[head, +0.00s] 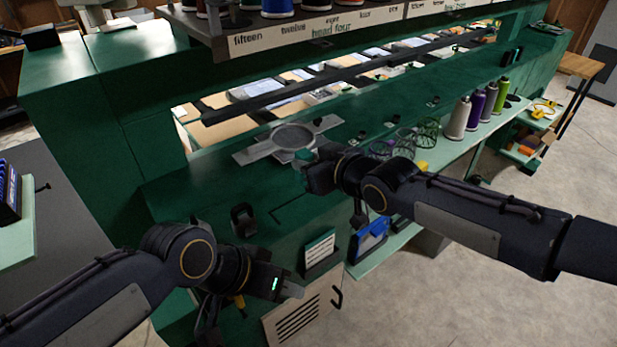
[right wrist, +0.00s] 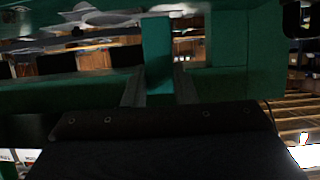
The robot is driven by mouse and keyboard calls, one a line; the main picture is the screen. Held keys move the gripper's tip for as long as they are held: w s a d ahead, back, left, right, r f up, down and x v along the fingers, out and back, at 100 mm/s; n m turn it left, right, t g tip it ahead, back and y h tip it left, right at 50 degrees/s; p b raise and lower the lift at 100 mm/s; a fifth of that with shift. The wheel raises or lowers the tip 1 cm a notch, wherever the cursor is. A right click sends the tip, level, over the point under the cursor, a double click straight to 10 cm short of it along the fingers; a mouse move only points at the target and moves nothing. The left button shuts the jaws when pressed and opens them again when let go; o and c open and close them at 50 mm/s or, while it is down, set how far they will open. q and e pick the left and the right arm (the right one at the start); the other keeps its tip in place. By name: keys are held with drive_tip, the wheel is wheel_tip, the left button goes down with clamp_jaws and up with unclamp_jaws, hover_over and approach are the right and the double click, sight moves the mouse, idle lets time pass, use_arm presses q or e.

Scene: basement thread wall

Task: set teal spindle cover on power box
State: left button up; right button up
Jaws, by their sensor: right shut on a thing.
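In the right wrist view a teal piece (right wrist: 158,55), seemingly the spindle cover, stands upright between the two fingers of my right gripper (right wrist: 158,88), which is shut on it. In the head view my right gripper (head: 308,170) is just below a grey ring frame on the green machine; only a sliver of teal (head: 303,155) shows by its fingers. My left gripper (head: 288,289) is low, in front of the machine, near a pale vented panel (head: 300,312). Its finger gap does not show clearly. I cannot tell which part is the power box.
The grey ring frame (head: 293,136) lies on the green machine bed (head: 215,165). Wire baskets (head: 405,142) and several thread cones (head: 478,105) stand to the right. A label holder (head: 321,252) and a blue bin (head: 370,240) are at the front. The floor at right is clear.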

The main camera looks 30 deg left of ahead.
drive_tip(key=shift+w+a+f, duration=0.1)
drive_tip(key=shift+a+f, duration=0.05)
drive_tip(key=shift+f, duration=0.1)
drive_tip(key=f, duration=0.1)
drive_tip(key=f+b, duration=0.2)
drive_tip(key=f, duration=0.1)
drive_tip(key=shift+w+a, duration=0.2)
drive_tip(key=shift+w, duration=0.05)
drive_tip(key=shift+r, duration=0.2)
drive_tip(key=o, duration=0.5)
drive_tip(key=shift+f, duration=0.15)
drive_tip(key=o, duration=0.5)
drive_tip(key=shift+c, duration=0.2)
